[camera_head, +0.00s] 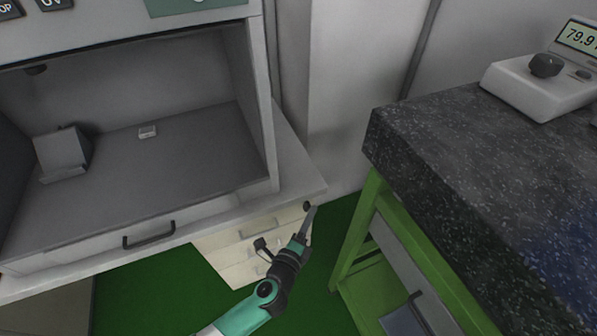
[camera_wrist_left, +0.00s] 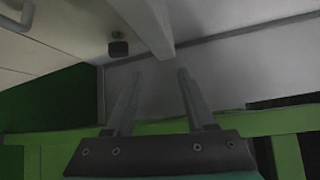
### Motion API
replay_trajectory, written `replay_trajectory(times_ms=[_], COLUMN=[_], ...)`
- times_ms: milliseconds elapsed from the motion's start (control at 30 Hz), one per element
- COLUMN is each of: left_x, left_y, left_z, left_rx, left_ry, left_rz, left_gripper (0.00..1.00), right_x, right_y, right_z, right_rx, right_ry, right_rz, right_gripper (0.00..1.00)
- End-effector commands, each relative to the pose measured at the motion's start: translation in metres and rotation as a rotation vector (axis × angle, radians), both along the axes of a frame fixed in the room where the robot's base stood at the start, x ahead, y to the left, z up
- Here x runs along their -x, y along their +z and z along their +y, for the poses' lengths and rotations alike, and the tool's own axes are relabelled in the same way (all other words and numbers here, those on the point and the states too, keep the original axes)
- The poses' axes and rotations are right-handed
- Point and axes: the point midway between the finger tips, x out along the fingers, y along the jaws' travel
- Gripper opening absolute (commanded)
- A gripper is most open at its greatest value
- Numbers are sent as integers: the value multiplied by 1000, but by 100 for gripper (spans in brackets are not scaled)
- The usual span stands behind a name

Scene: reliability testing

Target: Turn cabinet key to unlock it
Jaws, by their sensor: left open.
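The cabinet (camera_head: 240,252) is a cream drawer unit under the workbench in the head view. Its pale front (camera_wrist_left: 50,35) shows at the upper left of the left wrist view. A small dark key-like piece (camera_head: 306,206) sits near its upper right, close to my fingertips. In the left wrist view this dark key head (camera_wrist_left: 118,48) stands out from the pale surface, above and left of the fingers. My left gripper (camera_head: 309,220) is open, and its fingers (camera_wrist_left: 160,74) have nothing between them. The lock is not clearly visible. My right gripper is out of view.
A workbench (camera_head: 170,228) with a drawer handle overhangs the cabinet. At right stands a green-framed table (camera_head: 375,215) with a dark speckled top, carrying a white instrument (camera_head: 535,90). A strip of green floor (camera_head: 338,215) lies between them.

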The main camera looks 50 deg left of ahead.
Motion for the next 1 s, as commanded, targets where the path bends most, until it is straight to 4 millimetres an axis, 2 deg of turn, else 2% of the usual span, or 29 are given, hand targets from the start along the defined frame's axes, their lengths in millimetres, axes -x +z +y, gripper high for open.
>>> replay_trajectory(times_ms=[33,133,200,333,467,800,1000], left_x=[19,42,47,43,31,-32,-53], left_y=[-14,-33,-37,-39,-43,-63,-67], left_z=[6,15,18,19,26,59,69], left_rx=[0,-6,-8,-9,-9,-11,-11], left_ry=[11,27,34,36,37,39,37], left_rz=[52,107,119,116,115,113,115], left_gripper=[55,55,55,55,55,55,55], right_x=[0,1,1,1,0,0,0], right_y=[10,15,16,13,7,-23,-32], right_z=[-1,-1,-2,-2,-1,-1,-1], right_rx=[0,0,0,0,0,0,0], right_ry=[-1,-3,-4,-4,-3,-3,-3], right_rz=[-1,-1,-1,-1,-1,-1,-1], right_gripper=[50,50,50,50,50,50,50])
